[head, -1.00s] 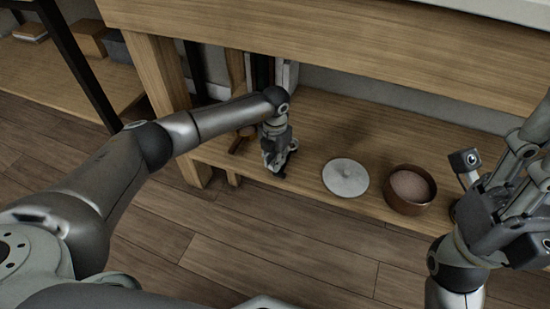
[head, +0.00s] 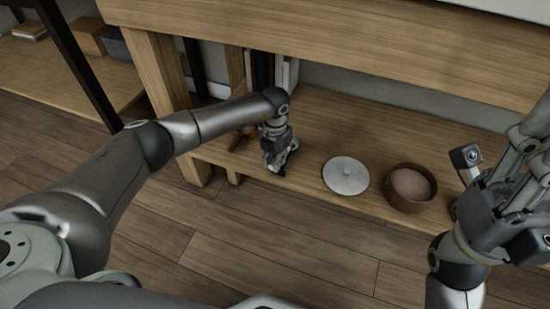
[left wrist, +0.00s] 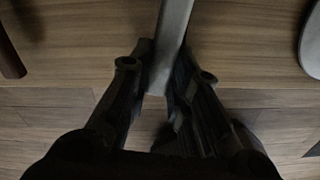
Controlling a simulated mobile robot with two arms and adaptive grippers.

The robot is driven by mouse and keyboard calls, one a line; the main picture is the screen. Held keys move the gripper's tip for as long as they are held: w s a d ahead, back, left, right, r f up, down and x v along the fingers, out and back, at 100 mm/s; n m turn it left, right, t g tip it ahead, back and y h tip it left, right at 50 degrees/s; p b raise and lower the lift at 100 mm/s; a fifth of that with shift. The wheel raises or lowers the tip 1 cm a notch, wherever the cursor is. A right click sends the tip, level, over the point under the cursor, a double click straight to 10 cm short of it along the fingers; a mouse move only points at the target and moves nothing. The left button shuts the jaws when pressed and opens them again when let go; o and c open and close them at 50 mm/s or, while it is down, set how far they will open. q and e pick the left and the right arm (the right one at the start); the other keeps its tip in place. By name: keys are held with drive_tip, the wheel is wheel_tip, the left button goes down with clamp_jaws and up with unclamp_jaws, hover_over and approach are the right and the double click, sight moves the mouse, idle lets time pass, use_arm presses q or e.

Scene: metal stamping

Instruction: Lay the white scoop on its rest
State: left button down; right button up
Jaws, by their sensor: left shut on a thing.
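My left gripper (head: 279,168) is low over the front part of the lower wooden shelf. In the left wrist view, its two dark fingers (left wrist: 160,92) are shut on a pale, flat bar (left wrist: 174,35), which looks like the handle of the white scoop. The bar runs away from the fingers and out of the top of that view. The scoop's bowl is not visible, and the head view does not show the scoop clearly. I cannot make out its rest for certain. My right gripper (head: 515,205) is at the right edge, and its fingertips are unclear.
A round, pale lid (head: 346,176) lies on the shelf (head: 345,125) right of my left gripper. Beside it stands a brown bowl (head: 411,206) with pinkish-brown contents. A small brown wooden item (head: 240,137) sits left of the gripper, partly hidden. The tabletop overhangs the shelf.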

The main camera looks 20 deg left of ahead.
use_arm(q)
drive_tip(key=c, duration=1.3)
unclamp_jaws()
drive_tip(key=shift+o, duration=0.2)
